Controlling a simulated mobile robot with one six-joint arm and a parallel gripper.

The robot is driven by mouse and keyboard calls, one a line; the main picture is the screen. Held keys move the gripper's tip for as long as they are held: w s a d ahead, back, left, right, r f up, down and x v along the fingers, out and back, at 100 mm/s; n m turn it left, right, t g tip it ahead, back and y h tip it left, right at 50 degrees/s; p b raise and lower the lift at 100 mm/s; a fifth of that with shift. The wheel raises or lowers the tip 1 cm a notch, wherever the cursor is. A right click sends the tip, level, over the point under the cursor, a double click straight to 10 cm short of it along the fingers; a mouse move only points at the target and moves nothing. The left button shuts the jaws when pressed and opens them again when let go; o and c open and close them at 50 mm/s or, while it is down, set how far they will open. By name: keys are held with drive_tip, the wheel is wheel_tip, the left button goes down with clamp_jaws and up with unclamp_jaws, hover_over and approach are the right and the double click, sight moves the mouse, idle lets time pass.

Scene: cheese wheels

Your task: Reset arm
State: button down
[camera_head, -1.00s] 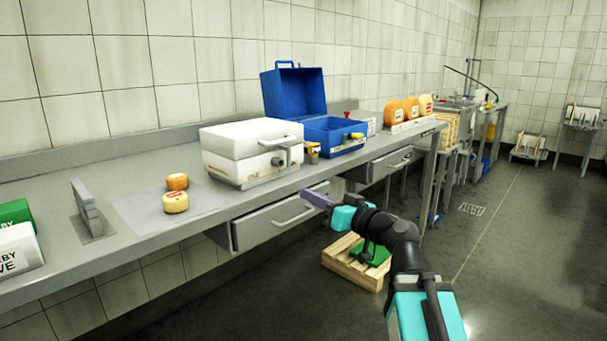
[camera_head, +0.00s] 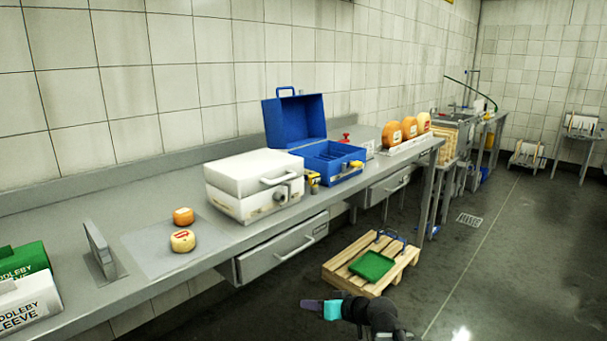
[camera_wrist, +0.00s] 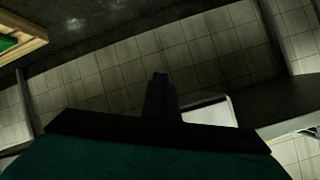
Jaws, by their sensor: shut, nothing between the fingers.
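My gripper (camera_head: 312,305) is low at the bottom of the head view, in front of the steel bench and left of the pallet. It is shut and empty. In the wrist view my gripper (camera_wrist: 160,80) shows as a dark, closed shape pointing at the tiled wall (camera_wrist: 120,70). Much of my arm is cut off by the lower edge of the head view.
A wooden pallet (camera_head: 340,274) with a green tray (camera_head: 373,266) stands on the floor. Open floor lies right.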

drive_tip(key=s+d+f+m+g+h+p, duration=0.1)
drive_tip(key=s+d+f+g+h+p, duration=0.2)
drive_tip(key=s+f+g+p, duration=1.15)
drive_tip(key=s+d+f+m+h, duration=0.1)
drive_tip(key=s+d+f, duration=0.3)
drive_tip(key=s, duration=0.5)
drive_tip(key=s+d+f+m+h+b, duration=0.1)
drive_tip(key=s+d+f+h, duration=0.2)
drive_tip(key=s, duration=0.5)
drive_tip(key=s+d+f+m+h, duration=0.1)
drive_tip(key=s+d+f+h, duration=0.1)
drive_tip(key=s+d+f, duration=0.3)
drive_tip(key=s+f+t, duration=0.1)
drive_tip(key=s+f, duration=0.1)
drive_tip(key=s, duration=0.2)
drive_tip(key=shift+s+f, duration=0.15)
drive_tip(key=shift+s, duration=0.2)
